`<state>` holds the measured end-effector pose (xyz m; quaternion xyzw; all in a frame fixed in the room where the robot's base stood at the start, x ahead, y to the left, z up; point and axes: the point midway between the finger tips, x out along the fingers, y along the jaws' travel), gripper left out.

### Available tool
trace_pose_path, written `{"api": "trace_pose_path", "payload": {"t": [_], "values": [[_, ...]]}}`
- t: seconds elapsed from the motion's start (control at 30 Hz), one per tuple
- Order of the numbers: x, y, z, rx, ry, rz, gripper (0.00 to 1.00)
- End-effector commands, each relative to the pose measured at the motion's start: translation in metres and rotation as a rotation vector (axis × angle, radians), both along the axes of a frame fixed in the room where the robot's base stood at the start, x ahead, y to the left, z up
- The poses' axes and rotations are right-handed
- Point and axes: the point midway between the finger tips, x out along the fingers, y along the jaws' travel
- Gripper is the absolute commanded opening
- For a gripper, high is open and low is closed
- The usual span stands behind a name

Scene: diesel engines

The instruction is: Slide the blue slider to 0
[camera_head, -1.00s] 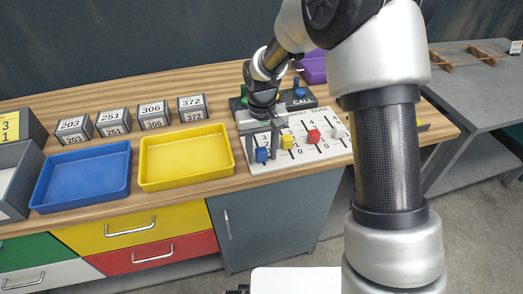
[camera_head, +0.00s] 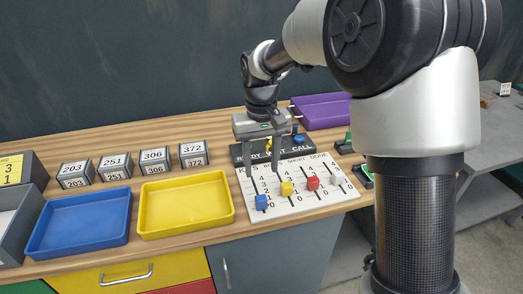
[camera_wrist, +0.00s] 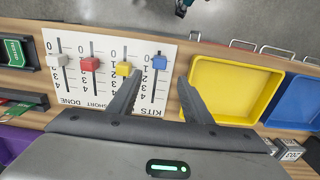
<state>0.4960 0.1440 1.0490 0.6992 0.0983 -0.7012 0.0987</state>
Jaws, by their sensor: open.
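The white slider board (camera_head: 328,197) lies on the wooden bench and carries blue, yellow, red and pale sliders. The blue slider (camera_head: 261,202) is in the KITS column, towards the 0 end near the front edge. It also shows in the wrist view (camera_wrist: 159,62), close to the 0 and 1 marks; the exact mark is hard to read. My gripper (camera_head: 263,174) is open and empty over that column, its fingertips behind the blue slider, towards the higher numbers. In the wrist view, my gripper (camera_wrist: 160,76) has one finger on each side of the KITS slot.
The yellow slider (camera_head: 286,189) and red slider (camera_head: 312,183) stand right of the blue one. A yellow tray (camera_head: 187,233) and blue tray (camera_head: 80,248) lie to the left. A dark button panel (camera_head: 240,152) and purple tray (camera_head: 325,112) are behind the board.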

Motion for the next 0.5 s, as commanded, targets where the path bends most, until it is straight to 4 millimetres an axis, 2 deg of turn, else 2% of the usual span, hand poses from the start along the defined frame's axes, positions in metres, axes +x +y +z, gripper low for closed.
{"api": "trace_pose_path", "payload": {"t": [0.03,0.2,0.5], "values": [[0.001,0.0,0.011,0.001,-0.003,0.0,0.45],[0.0,0.0,0.031,0.0,-0.001,0.0,0.45],[0.0,0.0,0.038,-0.001,0.002,0.0,0.45]]}}
